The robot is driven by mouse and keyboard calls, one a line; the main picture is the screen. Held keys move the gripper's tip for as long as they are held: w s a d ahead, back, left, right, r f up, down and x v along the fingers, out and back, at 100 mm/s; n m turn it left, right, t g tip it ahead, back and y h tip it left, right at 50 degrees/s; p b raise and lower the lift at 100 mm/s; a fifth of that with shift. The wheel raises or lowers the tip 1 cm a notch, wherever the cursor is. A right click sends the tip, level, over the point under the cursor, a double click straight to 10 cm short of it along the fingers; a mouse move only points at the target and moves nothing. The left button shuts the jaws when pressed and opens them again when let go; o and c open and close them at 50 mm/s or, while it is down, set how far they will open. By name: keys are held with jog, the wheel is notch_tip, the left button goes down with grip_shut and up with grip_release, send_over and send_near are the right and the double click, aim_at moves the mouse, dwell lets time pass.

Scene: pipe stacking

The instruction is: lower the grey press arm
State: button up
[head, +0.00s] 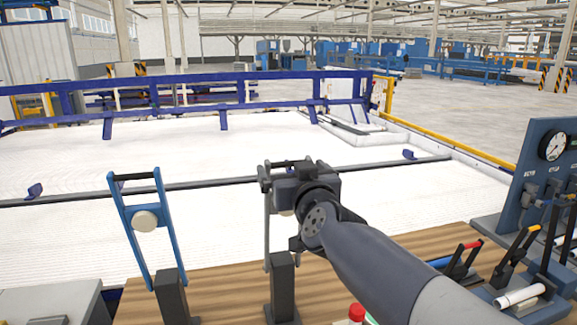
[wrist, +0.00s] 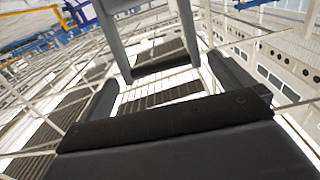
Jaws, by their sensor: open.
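The grey press arm (head: 267,235) stands raised on its dark post (head: 282,287) at the bench, mostly hidden behind my gripper and arm in the head view. In the wrist view, the grey press arm (wrist: 187,32) is a frame with two side bars and a crossbar. My gripper (head: 272,180) is at the upper end of the grey arm. In the wrist view my gripper (wrist: 162,76) is open, with its fingers apart and the crossbar just ahead of or between the fingertips. I cannot tell whether they touch.
A blue press arm (head: 175,228) with a pale round disc stands raised to the left. Levers with red (head: 472,246) and orange (head: 531,229) handles, a white pipe (head: 520,296) and a blue gauge panel (head: 540,150) are to the right. A red-capped object (head: 356,313) is near my arm.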

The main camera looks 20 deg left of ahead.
aim_at(289, 166)
jog(key=shift+x, duration=1.95)
jog(key=shift+s, duration=0.1)
jog(key=c, duration=1.2)
